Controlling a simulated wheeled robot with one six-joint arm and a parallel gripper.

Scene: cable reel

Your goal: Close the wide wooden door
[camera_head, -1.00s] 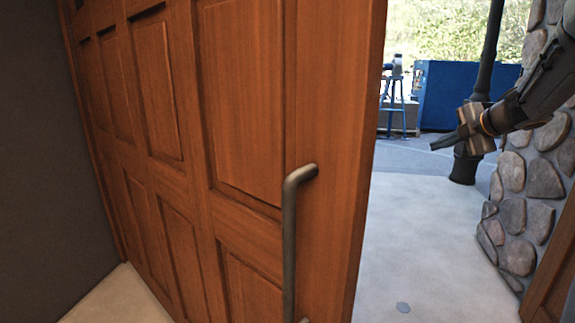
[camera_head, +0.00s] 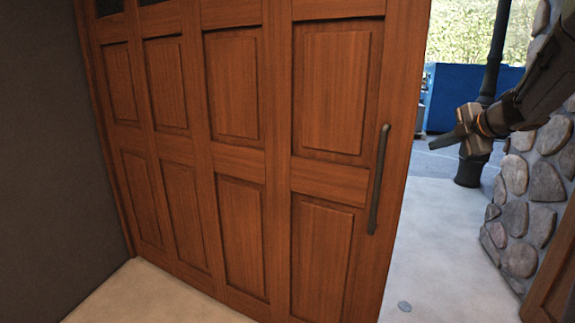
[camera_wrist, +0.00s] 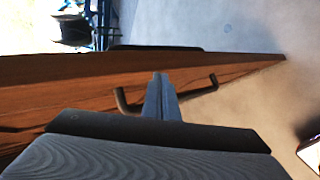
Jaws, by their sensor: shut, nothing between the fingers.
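The wide wooden door (camera_head: 275,170) stands partly open in the head view, hinged at the left, with a gap between its right edge and the stone wall. Its dark bar handle (camera_head: 379,180) is upright near that edge. My gripper (camera_head: 434,144) is in the gap to the right of the door edge, shut and empty. In the wrist view the shut fingers (camera_wrist: 161,80) appear in front of the door (camera_wrist: 75,75), with the handle (camera_wrist: 213,80) showing on both sides of them. I cannot tell whether the fingers touch the door.
A stone wall (camera_head: 540,170) and a wooden post (camera_head: 550,285) bound the opening on the right. A dark pole (camera_head: 490,80) and a blue panel (camera_head: 450,95) stand outside. A dark wall (camera_head: 45,150) is at the left. The pale floor (camera_head: 430,245) in the gap is clear.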

